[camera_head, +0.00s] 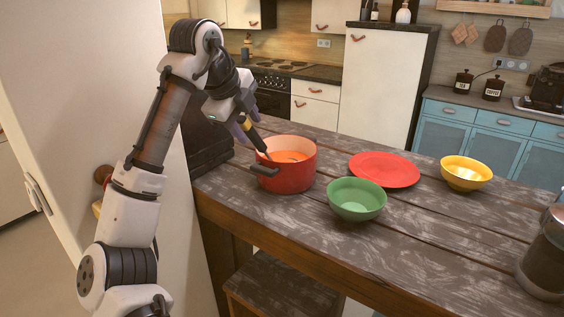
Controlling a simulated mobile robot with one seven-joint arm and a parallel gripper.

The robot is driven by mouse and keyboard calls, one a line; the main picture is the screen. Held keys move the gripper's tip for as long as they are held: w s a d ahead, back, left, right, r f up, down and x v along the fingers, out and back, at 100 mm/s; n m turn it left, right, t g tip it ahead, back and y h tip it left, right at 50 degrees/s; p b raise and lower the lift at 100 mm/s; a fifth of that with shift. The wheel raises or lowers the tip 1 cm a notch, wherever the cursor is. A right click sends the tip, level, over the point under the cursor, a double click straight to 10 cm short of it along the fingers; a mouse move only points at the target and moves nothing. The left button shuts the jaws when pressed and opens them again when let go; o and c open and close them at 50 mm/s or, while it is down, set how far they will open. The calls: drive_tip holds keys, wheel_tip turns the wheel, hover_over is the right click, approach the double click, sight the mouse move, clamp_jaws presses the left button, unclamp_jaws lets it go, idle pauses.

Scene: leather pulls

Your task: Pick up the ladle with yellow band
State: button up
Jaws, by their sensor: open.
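The ladle (259,142) has a dark handle with a yellow band near its upper end. It leans up and left out of a red pot (289,178) that holds orange soup. The ladle's bowl end is hidden in the pot. My gripper (243,126) is at the upper end of the handle, close to the yellow band, and points down. It is open. The arm partly hides the handle's top, and I cannot tell whether the handle is between the fingers or beside them.
On the wooden table (420,240), a green bowl (357,199), a red plate (384,169) and a yellow bowl (466,173) stand right of the pot. A dark jar (545,260) is at the right edge. The front middle of the table is clear.

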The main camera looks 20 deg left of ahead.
drive_tip(key=p+x, duration=0.1)
drive_tip(key=x, duration=0.3)
drive_tip(key=shift+w, duration=0.15)
drive_tip(key=shift+r, duration=0.1)
clamp_jaws()
